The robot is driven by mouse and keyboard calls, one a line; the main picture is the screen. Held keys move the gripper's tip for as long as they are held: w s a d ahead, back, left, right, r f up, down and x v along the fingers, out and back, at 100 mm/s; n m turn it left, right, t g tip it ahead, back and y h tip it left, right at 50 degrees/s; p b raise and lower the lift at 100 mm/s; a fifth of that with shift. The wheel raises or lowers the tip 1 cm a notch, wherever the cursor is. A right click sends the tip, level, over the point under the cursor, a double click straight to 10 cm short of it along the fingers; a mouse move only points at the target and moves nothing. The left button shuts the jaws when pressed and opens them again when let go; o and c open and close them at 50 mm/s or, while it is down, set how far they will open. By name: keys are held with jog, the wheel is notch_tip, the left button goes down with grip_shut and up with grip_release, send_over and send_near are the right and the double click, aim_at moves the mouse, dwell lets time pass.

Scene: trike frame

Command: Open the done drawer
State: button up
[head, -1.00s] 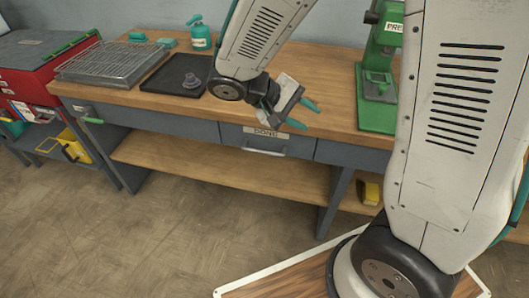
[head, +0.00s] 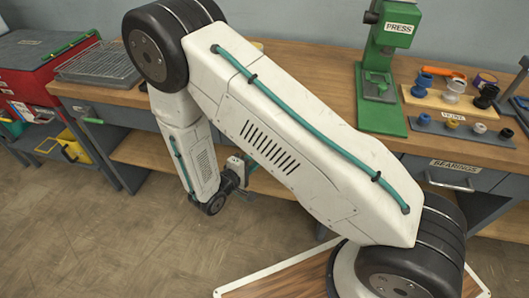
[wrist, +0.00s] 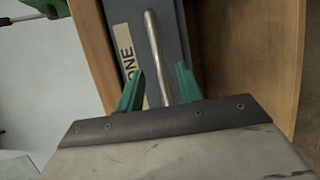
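The done drawer (wrist: 178,25) shows in the wrist view as a grey front, with a pale label (wrist: 128,55) reading "ONE", its first letter hidden by a finger. Its silver bar handle (wrist: 154,45) runs down the picture between the two teal fingers of my gripper (wrist: 160,86). The fingers are apart, one on each side of the bar, and I see a gap on both sides. In the head view my gripper (head: 243,172) is small and partly covered by my arm, which also hides the done drawer.
The wooden workbench (head: 335,90) carries a green press (head: 382,65) and a board of small parts (head: 450,97). The bearings drawer (head: 456,173) is at the right. A wire rack (head: 100,65) and red cabinet (head: 45,65) stand left. The floor in front is open.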

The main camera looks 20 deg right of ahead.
jog(key=x, duration=0.5)
jog(key=shift+w+d+f, duration=0.1)
jog(key=shift+w+d, duration=0.1)
jog(key=shift+d, duration=0.15)
grip_shut()
